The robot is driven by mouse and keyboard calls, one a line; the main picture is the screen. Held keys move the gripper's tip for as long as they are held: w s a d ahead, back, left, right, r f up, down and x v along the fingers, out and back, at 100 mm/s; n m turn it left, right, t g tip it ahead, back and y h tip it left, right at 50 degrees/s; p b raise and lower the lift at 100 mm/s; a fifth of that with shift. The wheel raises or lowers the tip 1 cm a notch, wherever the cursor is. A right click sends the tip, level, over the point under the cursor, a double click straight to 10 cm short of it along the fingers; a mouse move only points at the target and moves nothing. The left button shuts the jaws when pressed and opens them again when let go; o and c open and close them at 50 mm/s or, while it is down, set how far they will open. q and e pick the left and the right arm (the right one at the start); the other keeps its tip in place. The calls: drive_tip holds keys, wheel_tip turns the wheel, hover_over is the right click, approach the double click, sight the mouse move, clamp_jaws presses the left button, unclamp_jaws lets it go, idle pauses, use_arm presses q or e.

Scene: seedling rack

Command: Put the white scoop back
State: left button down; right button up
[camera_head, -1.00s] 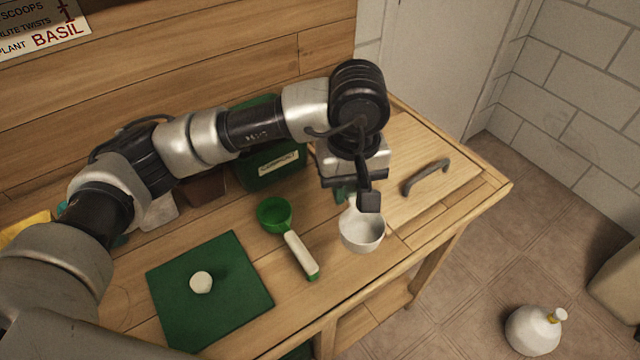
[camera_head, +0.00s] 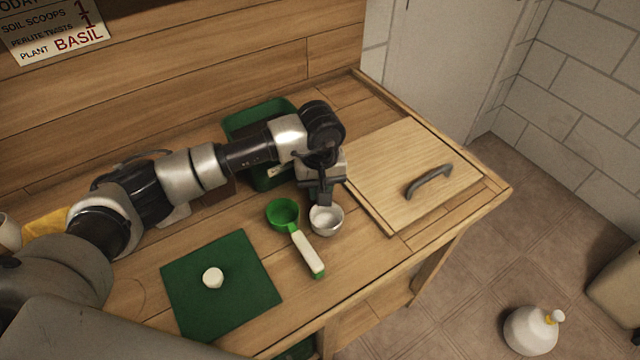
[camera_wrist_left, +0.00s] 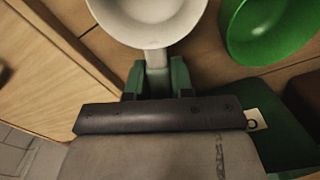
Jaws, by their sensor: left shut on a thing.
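The white scoop (camera_head: 326,220) is in my left gripper (camera_head: 321,194), its round bowl facing up, just right of the green scoop's bowl. In the left wrist view, my gripper's green-tipped fingers (camera_wrist_left: 158,79) are shut on the handle of the white scoop (camera_wrist_left: 150,20). In the head view the gripper hides that handle. Whether the bowl touches the bench is unclear. The green scoop (camera_head: 283,213), with a white-and-green handle, lies on the bench; its bowl also shows in the left wrist view (camera_wrist_left: 265,30). My right gripper is not in view.
A green bin (camera_head: 233,122) stands behind my arm. A wooden lid (camera_head: 400,165) with a dark handle lies to the right. A green mat (camera_head: 190,300) with a small white knob-like thing (camera_head: 213,278) lies front left. The bench's front edge (camera_head: 375,275) is near.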

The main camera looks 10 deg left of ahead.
use_arm(q)
drive_tip(key=shift+f, duration=0.2)
drive_tip(key=c, duration=1)
unclamp_jaws()
drive_tip(key=shift+r, duration=0.15)
drive_tip(key=shift+r, duration=0.2)
wheel_tip(320, 180, up, 12)
drive_tip(key=shift+f+b, duration=0.15)
drive_tip(key=shift+b, duration=0.65)
